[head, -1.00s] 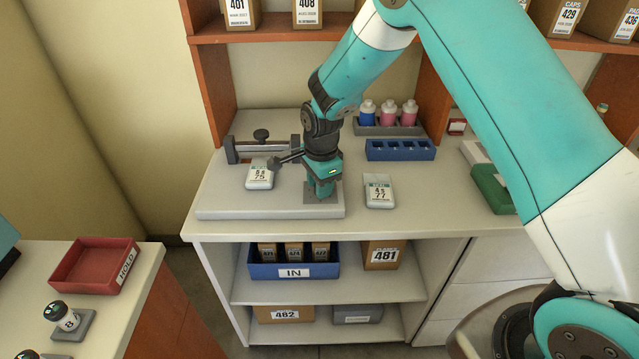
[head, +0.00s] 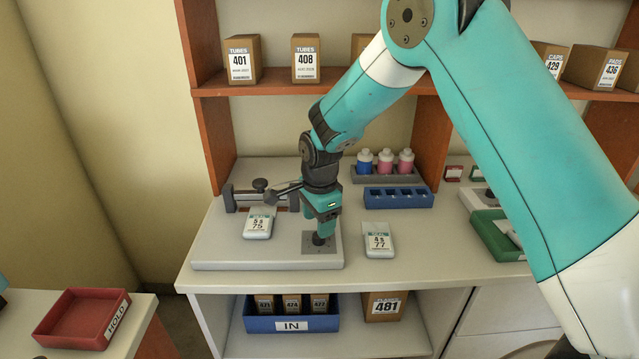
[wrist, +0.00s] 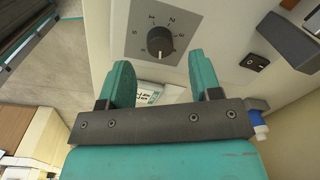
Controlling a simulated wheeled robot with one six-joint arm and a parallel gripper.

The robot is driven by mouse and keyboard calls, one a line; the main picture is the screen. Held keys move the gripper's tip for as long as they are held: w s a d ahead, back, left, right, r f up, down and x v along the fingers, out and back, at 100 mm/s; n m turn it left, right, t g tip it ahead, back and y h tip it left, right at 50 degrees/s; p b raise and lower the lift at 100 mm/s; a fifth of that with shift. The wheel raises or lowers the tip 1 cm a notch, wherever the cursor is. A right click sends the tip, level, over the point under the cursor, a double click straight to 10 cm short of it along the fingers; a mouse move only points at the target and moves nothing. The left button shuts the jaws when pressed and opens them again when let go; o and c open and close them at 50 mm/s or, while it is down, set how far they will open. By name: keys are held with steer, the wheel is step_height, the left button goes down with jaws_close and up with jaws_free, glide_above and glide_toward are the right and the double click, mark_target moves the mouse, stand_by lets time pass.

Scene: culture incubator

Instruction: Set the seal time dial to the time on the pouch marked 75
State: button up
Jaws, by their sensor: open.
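The pouch marked 75 (head: 257,225) lies on the pale sealer base (head: 225,252); its label seems to read 5 s. The seal time dial (head: 319,240) is a black knob on a grey plate at the right of that base. In the wrist view the dial (wrist: 160,39) has a light pointer mark toward the picture's bottom, and numbers around it; I cannot tell the exact setting. My gripper (head: 324,231) is open and empty just over the dial. In the wrist view my gripper's fingertips (wrist: 162,70) stand apart, below the knob in the picture and not around it.
The pouch marked 77 (head: 379,241) lies right of the base. The sealer's arm (head: 265,194) stands behind pouch 75. A blue rack (head: 398,198) and a bottle holder (head: 385,175) stand behind. A black switch (wrist: 256,61) is right of the dial.

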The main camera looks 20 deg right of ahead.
step_height(320, 180, up, 13)
steer(key=b, duration=0.1)
steer(key=shift+s+r, duration=0.15)
steer(key=shift+s, duration=0.2)
steer(key=s+a+r+n+y, duration=0.1)
steer(key=s+a+n+y, duration=0.1)
steer(key=s+n, duration=0.9)
steer(key=s+a+r+n+y, duration=0.2)
steer(key=s+n, duration=1)
steer(key=s, duration=0.7)
steer(key=shift+a+r+g, duration=0.25)
steer(key=shift+r+g, duration=0.05)
